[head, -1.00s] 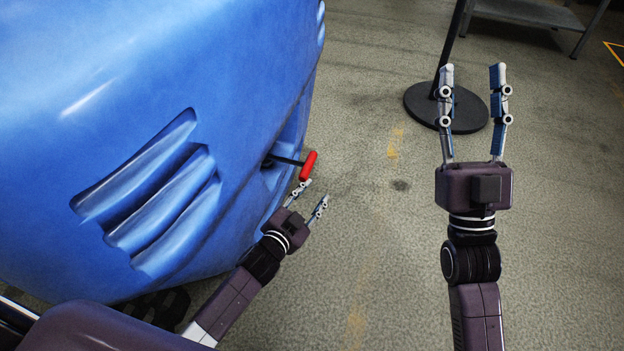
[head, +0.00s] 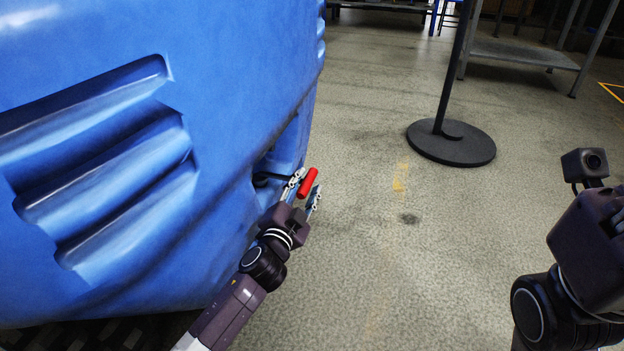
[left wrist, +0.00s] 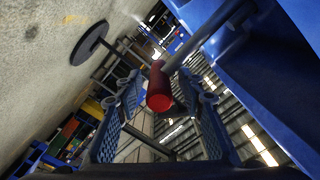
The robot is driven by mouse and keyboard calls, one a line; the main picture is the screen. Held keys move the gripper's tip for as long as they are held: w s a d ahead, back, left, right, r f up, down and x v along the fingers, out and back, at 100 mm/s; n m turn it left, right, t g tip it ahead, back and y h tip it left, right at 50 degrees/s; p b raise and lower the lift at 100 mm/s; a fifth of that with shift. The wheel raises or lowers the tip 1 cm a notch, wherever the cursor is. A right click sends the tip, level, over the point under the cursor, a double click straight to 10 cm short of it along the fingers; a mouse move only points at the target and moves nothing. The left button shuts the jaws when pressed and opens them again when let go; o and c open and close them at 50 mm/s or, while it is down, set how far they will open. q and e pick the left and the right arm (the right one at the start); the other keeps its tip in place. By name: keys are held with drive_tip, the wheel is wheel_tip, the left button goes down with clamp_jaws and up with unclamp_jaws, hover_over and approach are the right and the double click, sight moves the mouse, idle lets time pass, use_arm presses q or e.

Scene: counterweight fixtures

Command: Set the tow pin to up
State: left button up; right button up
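The tow pin's red handle (head: 308,182) sticks out on a dark rod from a recess in the blue machine body (head: 235,60). In the left wrist view the red handle (left wrist: 159,88) lies between the two fingers, with its grey rod (left wrist: 208,36) running up to the blue body. My left gripper (head: 305,188) is open around the handle, with a finger on each side. A gap shows between the handle and the fingers. My right arm (head: 590,245) is at the right edge of the head view; its fingers are out of view.
A black post on a round base (head: 451,143) stands on the floor ahead. A grey metal table (head: 525,52) is at the upper right. The floor between the blue body and my right arm is clear.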

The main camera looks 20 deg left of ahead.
sight(312, 176)
use_arm(q)
drive_tip(key=shift+w+d+b, duration=0.1)
drive_tip(key=shift+w+b, duration=0.55)
drive_tip(key=shift+w, duration=1.75)
drive_tip(key=shift+f, duration=0.15)
clamp_jaws()
